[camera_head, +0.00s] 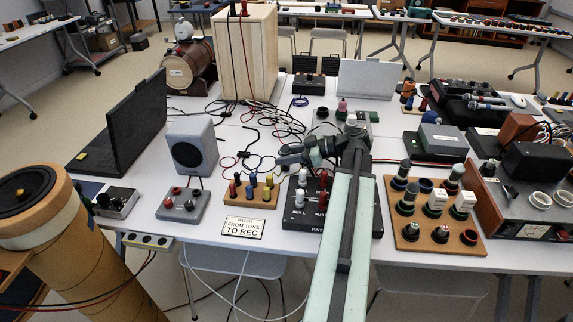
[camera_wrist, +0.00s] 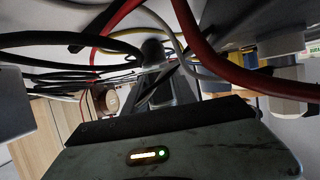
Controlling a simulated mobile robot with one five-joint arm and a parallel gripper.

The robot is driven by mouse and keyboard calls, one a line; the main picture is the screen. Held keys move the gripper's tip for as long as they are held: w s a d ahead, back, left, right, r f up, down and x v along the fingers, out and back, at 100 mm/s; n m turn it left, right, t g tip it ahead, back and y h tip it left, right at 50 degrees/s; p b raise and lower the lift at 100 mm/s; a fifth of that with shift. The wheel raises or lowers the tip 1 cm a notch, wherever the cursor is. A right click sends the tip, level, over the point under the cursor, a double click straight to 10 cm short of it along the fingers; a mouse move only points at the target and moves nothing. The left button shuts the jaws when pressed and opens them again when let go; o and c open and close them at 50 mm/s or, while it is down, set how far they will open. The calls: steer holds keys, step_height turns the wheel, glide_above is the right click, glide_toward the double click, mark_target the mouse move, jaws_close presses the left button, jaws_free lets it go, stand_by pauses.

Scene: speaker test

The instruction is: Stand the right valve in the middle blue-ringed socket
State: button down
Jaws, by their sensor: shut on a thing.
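My gripper (camera_head: 284,157) is at the end of my arm, pointing left above the middle of the table, near the loose cables. In the wrist view its dark fingers (camera_wrist: 165,80) close on a dark grey, round-topped piece (camera_wrist: 152,48); I cannot tell for sure whether it is a valve. A wooden socket board (camera_head: 392,236) lies to the right of my arm. My gripper is well left of the board.
Red, black and white cables (camera_head: 285,118) lie tangled behind my gripper. A grey speaker (camera_head: 190,146), a small wooden block with coloured pegs (camera_head: 251,193) and a black patch box (camera_head: 300,222) stand nearby. A wood-and-metal recorder (camera_head: 525,213) borders the board's right side.

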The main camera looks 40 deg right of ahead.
steer(key=shift+f, duration=0.25)
steer(key=c, duration=1)
jaws_free()
steer(key=shift+r, duration=0.1)
steer(key=shift+r, duration=0.15)
